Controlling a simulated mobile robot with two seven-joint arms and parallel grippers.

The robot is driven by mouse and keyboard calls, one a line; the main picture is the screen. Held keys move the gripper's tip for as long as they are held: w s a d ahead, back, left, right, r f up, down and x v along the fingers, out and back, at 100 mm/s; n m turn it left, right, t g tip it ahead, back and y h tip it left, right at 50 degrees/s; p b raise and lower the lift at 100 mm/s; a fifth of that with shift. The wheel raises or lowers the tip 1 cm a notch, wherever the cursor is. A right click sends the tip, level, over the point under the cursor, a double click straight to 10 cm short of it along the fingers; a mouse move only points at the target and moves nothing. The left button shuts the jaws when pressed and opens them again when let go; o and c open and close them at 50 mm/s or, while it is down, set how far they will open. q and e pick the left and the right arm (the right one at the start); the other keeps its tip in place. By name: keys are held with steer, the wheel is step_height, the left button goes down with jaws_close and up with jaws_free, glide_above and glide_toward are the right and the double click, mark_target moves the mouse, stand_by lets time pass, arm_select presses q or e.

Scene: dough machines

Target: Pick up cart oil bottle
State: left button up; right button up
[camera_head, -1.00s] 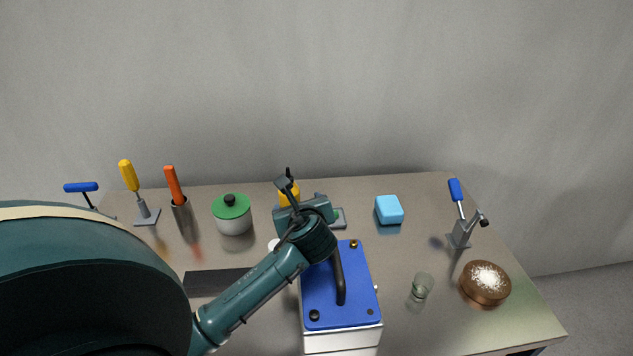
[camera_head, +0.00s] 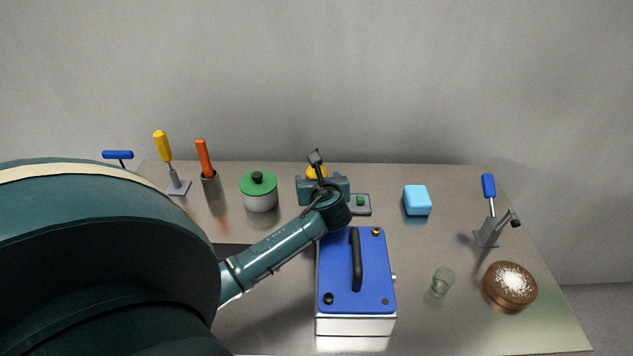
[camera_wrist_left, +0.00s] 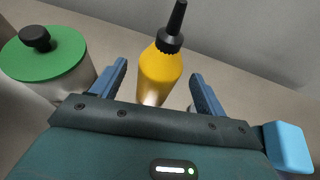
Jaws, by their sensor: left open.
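The oil bottle is yellow with a black cap and nozzle. In the left wrist view the bottle (camera_wrist_left: 160,75) stands upright between the two spread blue fingers of my left gripper (camera_wrist_left: 160,88), with a gap on each side. In the head view the bottle (camera_head: 316,172) is mostly hidden behind my left gripper (camera_head: 322,180), which is at the back of the table. The gripper is open and not closed on the bottle. My right gripper is in neither view.
A green-lidded pot (camera_head: 260,195) stands left of the gripper and a light blue block (camera_head: 417,201) to the right. A blue-topped machine (camera_head: 355,280) with a black handle sits in front. A glass (camera_head: 442,282) and a brown round cake (camera_head: 510,287) are at right.

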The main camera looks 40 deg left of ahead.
arm_select(q)
steer(key=x, duration=0.5)
steer(key=shift+s, duration=0.1)
steer(key=shift+c, duration=0.4)
steer(key=c, duration=0.8)
